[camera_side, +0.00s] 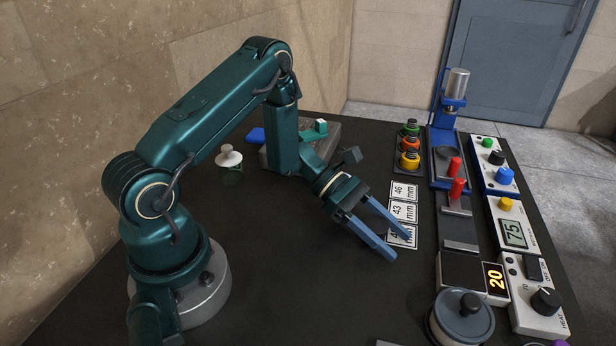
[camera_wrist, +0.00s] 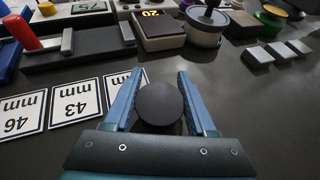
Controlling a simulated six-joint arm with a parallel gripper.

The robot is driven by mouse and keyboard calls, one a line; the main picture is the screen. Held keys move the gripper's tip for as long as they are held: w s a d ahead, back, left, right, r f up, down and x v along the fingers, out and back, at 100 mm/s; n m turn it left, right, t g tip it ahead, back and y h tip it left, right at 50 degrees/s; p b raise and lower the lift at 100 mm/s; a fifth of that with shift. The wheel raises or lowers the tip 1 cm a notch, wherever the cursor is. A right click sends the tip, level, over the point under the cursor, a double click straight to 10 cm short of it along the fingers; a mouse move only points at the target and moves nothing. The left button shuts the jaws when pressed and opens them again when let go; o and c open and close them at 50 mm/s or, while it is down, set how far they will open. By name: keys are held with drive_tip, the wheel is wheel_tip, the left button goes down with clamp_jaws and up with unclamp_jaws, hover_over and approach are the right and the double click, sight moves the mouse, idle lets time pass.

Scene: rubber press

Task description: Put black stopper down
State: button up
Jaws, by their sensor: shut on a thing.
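The black stopper (camera_wrist: 160,103) shows in the wrist view as a round dark disc between the two blue fingers. My gripper (camera_wrist: 160,76) is shut on it, with the fingers on its left and right sides. In the side view my gripper (camera_side: 397,247) points down and to the right over the third label card (camera_side: 403,236); the stopper cannot be made out clearly there. In the wrist view that card (camera_wrist: 114,88) lies just left of the left finger. Whether the stopper's underside touches the table is hidden.
Label cards 46 (camera_side: 404,192) and 43 (camera_side: 403,211) lie flat in line. To the right stand the blue press (camera_side: 447,120), red handles (camera_side: 457,188), a scale with a 20 display (camera_side: 494,279) and a lidded pot (camera_side: 460,318). The dark table left of the cards is clear.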

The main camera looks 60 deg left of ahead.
drive_tip(key=shift+f, duration=0.15)
drive_tip(key=o, duration=1.3)
drive_tip(key=shift+o, duration=0.2)
